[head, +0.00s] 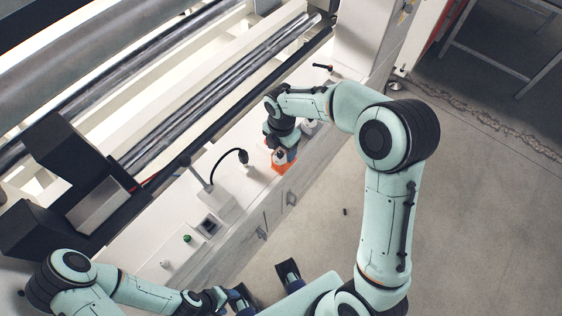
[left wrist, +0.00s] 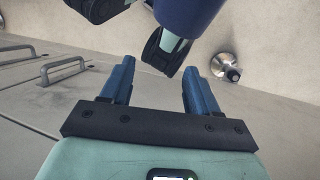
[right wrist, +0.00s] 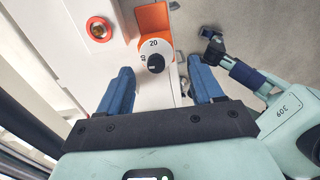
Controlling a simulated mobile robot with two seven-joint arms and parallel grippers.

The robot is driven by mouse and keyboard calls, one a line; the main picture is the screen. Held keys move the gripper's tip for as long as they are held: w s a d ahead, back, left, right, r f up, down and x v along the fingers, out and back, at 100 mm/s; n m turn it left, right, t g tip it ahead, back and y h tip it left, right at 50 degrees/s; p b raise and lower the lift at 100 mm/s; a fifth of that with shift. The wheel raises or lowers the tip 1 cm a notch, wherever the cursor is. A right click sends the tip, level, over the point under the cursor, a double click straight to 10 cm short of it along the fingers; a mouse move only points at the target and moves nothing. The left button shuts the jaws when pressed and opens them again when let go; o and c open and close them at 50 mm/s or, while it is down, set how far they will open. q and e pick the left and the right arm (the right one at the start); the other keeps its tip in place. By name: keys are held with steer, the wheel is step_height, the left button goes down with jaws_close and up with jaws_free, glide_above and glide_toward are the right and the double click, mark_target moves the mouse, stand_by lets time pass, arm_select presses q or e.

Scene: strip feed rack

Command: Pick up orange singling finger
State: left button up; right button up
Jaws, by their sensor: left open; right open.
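The orange singling finger (head: 284,168) sits at the front edge of the white machine ledge, below my right gripper. In the right wrist view the orange part (right wrist: 153,17) shows at the top centre, with a white dial marked 20 and a black knob (right wrist: 155,63). My right gripper (right wrist: 160,66) is open; its blue fingers stand on either side of the dial in the picture, and contact cannot be told. My left gripper (head: 264,287) is open and empty, low at the front of the machine; its spread fingers also show in the left wrist view (left wrist: 159,72).
A black gooseneck (head: 232,154), a green button (head: 187,239) and a black lever (head: 323,67) stand on the ledge. Rollers (head: 215,85) run behind it. Open floor (head: 480,220) lies to the right.

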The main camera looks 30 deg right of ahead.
mark_target(280, 159)
steer(key=shift+w+a+f, duration=0.1)
steer(key=shift+w+f, duration=0.05)
steer(key=shift+f, duration=1.6)
steer(key=shift+w+f, duration=0.1)
steer(key=shift+f, duration=1.65)
steer(key=c, duration=0.8)
steer(key=shift+r, duration=0.1)
